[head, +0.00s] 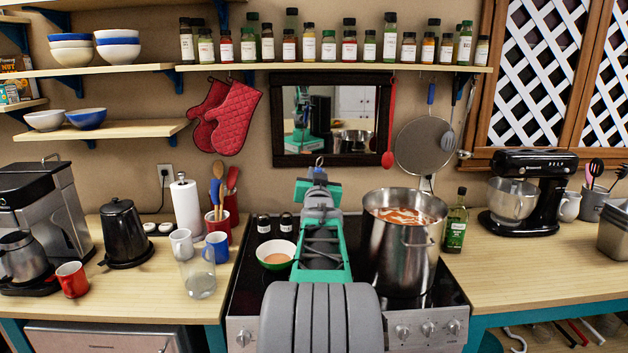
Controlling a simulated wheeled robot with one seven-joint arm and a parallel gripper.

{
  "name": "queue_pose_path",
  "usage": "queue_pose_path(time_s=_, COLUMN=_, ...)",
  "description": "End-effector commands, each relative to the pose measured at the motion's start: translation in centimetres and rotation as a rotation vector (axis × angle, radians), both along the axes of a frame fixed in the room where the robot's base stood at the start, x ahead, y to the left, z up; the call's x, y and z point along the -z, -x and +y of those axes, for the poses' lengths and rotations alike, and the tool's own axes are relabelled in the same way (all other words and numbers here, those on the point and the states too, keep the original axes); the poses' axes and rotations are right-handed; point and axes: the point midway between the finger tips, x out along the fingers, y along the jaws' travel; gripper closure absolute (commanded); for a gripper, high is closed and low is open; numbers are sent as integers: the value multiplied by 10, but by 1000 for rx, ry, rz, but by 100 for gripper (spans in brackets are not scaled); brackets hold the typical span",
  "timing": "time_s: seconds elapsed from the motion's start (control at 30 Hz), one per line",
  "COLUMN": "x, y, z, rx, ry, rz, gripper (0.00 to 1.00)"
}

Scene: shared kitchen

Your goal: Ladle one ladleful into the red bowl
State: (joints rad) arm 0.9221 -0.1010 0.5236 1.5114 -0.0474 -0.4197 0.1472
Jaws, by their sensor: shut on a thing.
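A large steel pot (400,255) of orange-red soup (405,216) with pale swirls stands on the right of the stove. A small bowl (277,266), green outside and pale inside, sits on the stove's left side with some orange-brown liquid in it. I see no red bowl. My gripper (318,182) is above the back of the stove, between bowl and pot, seen from behind. It is shut on the ladle, of which a small hooked end (319,161) shows above it. The ladle's cup is hidden, so I cannot tell what it holds.
An olive oil bottle (456,222) stands just right of the pot. Left of the stove are a clear glass (199,277), mugs, a utensil crock (221,226) and a kettle (123,235). A mixer (524,195) stands right. The counter right of the stove's front is clear.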

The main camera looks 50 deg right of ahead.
Motion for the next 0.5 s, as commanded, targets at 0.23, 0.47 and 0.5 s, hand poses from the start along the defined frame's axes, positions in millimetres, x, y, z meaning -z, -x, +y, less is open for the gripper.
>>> queue_pose_path(time_s=0.23, x=3, y=15, z=-1, rx=-11, ry=-1, rz=-51, gripper=100)
queue_pose_path(time_s=0.47, x=5, y=36, z=0, rx=-33, ry=-4, rz=-131, gripper=100)
queue_pose_path(time_s=0.5, x=6, y=40, z=-1, rx=-36, ry=-5, rz=-144, gripper=100)
